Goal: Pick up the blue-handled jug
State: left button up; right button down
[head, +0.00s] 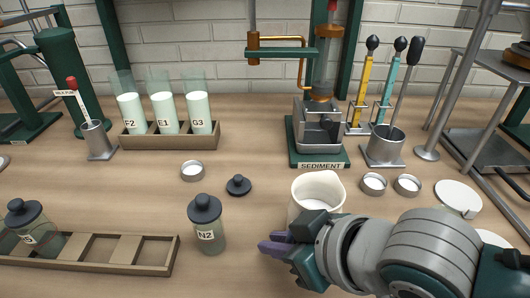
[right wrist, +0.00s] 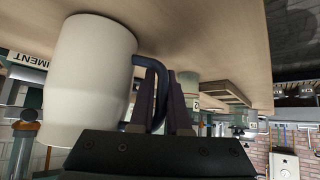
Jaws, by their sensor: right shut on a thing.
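The jug is cream-white with a pouring lip (head: 318,190) and stands upright right of centre in the head view, its lower part hidden by my right gripper (head: 278,246). In the right wrist view the jug's body (right wrist: 88,80) fills the left side, and its dark blue handle (right wrist: 140,62) lies between the fingers of my right gripper (right wrist: 163,88). The right gripper is shut on the handle. I cannot tell whether the jug's base touches the table. My left gripper is not in view.
A lidded jar marked N2 (head: 207,226) stands just left of the gripper. A black lid (head: 238,185) and small dishes (head: 192,171) lie behind. A wooden rack (head: 130,250) is at front left, a sediment stand (head: 318,160) behind the jug, and a steel cup (head: 384,146) to its right.

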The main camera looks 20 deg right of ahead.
jog(key=shift+w+r, duration=0.1)
jog(key=shift+r, duration=0.15)
